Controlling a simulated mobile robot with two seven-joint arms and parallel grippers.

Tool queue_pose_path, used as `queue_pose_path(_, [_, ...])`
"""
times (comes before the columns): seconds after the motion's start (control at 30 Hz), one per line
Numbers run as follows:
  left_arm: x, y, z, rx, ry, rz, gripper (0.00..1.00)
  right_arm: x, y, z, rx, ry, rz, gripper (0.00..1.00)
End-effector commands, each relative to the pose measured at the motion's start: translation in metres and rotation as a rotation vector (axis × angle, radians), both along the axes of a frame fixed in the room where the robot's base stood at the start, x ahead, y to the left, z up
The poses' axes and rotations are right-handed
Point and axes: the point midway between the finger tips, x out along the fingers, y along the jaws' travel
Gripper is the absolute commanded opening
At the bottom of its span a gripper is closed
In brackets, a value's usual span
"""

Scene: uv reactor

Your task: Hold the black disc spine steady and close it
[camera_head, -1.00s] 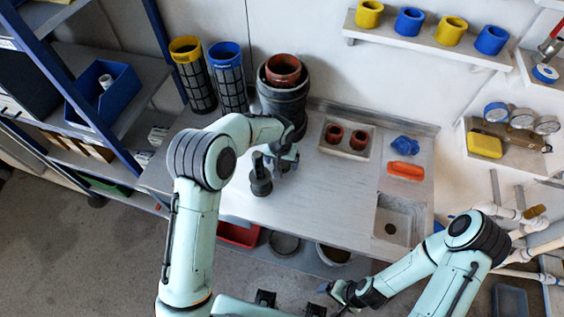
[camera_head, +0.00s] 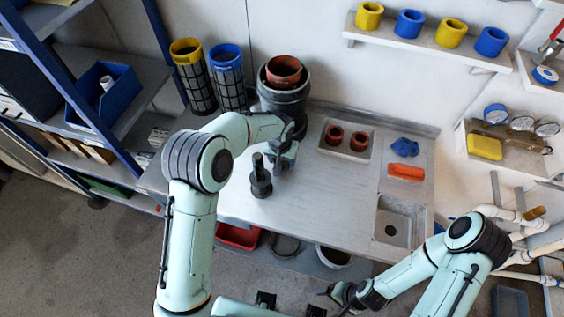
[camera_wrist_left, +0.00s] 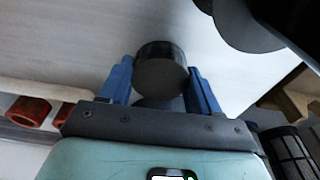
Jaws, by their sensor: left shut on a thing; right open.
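The black disc spine (camera_head: 261,182) is a dark post with a wider foot, at the bench's front edge in the head view. My left gripper (camera_head: 277,168) is low over the bench beside it, partly hidden by its own wrist. In the left wrist view the blue fingers of my left gripper (camera_wrist_left: 160,88) are shut on a dark round cylinder (camera_wrist_left: 160,72), which appears to be the spine. My right gripper (camera_head: 328,291) is open and empty, low in front of the bench. The spine's lower joint is not clear.
A black vessel with a red-brown inner cup (camera_head: 285,70) stands behind the left gripper. Yellow-topped (camera_head: 193,75) and blue-topped (camera_head: 228,75) mesh cylinders stand left of it. A tray with two red cups (camera_head: 347,139) and a sink (camera_head: 398,220) are right. The bench middle is clear.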

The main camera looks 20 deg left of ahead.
Motion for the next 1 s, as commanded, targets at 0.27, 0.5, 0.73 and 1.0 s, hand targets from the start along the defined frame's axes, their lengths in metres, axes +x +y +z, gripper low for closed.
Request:
queue_pose_path(0.27, [0.002, 0.000, 0.080, -0.002, -0.008, 0.000, 0.29, 0.003, 0.000, 0.005, 0.000, -0.003, 0.000, 0.86])
queue_pose_path(0.5, [0.001, -0.001, 0.142, -0.002, -0.007, 0.000, 0.29, 0.009, 0.000, 0.012, 0.000, -0.010, 0.000, 0.86])
queue_pose_path(0.73, [0.001, -0.001, 0.174, -0.001, -0.003, 0.000, 0.29, 0.013, 0.000, 0.017, 0.000, -0.014, 0.000, 0.86])
queue_pose_path(1.0, [0.000, 0.000, 0.179, -0.001, 0.000, 0.000, 0.29, 0.013, 0.000, 0.017, 0.000, -0.015, 0.000, 0.86])
